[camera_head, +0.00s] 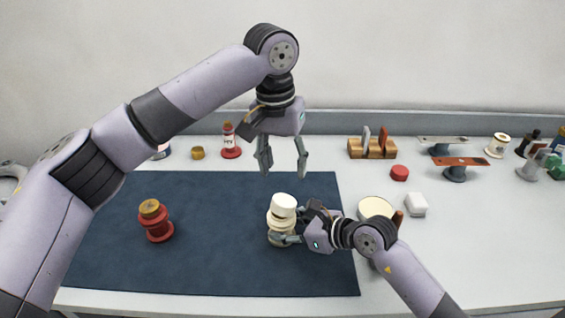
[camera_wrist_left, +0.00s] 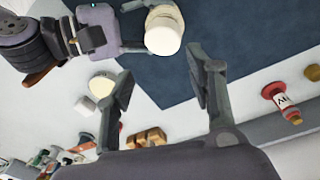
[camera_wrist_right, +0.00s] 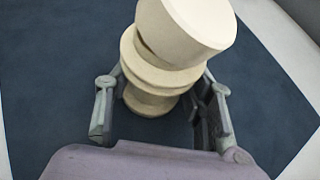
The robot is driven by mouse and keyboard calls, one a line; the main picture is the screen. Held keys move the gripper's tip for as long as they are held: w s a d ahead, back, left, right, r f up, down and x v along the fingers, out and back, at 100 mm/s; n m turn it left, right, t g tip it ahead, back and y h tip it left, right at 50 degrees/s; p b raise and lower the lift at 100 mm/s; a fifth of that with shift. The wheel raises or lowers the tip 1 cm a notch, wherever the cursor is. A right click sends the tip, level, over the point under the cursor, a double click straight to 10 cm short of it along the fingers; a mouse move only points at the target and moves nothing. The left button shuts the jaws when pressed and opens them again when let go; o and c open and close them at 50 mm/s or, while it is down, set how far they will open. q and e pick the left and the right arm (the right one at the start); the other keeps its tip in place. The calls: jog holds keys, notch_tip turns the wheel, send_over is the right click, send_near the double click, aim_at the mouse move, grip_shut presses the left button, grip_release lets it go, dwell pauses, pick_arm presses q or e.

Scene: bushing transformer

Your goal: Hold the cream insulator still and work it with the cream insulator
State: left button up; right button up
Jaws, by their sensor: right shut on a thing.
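A cream insulator (camera_head: 281,230) stands on the dark blue mat, with a paler cream cylindrical piece (camera_head: 284,203) on top of it. In the right wrist view the top piece (camera_wrist_right: 187,28) sits tilted on the flanged lower piece (camera_wrist_right: 152,88). My right gripper (camera_head: 291,231) is shut on the lower piece from the right, low near the mat. My left gripper (camera_head: 283,163) is open and empty, pointing down above and behind the insulator. In the left wrist view its fingers (camera_wrist_left: 158,88) are well apart, with the pale top piece (camera_wrist_left: 164,32) beyond them.
A red insulator with a brown top (camera_head: 156,222) stands on the mat (camera_head: 215,262) at left. A red-based bottle (camera_head: 230,142) and brass ring (camera_head: 198,153) are behind. A wooden rack (camera_head: 372,150), red cap (camera_head: 399,173), white block (camera_head: 415,204) and cream round piece (camera_head: 374,207) are at right.

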aim_at(286, 200)
pick_arm(q)
jog(key=m, duration=0.2)
jog(key=m+h, duration=0.1)
jog(key=m, duration=0.2)
jog(key=shift+a+f+t, duration=0.15)
jog(key=shift+f+t, duration=0.05)
jog(key=shift+t, duration=0.2)
jog(key=c, duration=0.4)
jog(key=m+h, duration=0.1)
jog(key=m, duration=0.1)
jog(key=shift+m, duration=0.4)
jog(key=c, duration=0.4)
jog(key=shift+f, duration=0.8)
grip_shut()
jog(key=shift+f, duration=1.7)
jog(key=shift+s+f, duration=0.1)
jog(key=shift+f, duration=0.85)
pick_arm(e)
jog(key=shift+r, duration=0.1)
pick_arm(q)
jog(key=shift+r, duration=0.1)
jog(key=shift+r, duration=2.95)
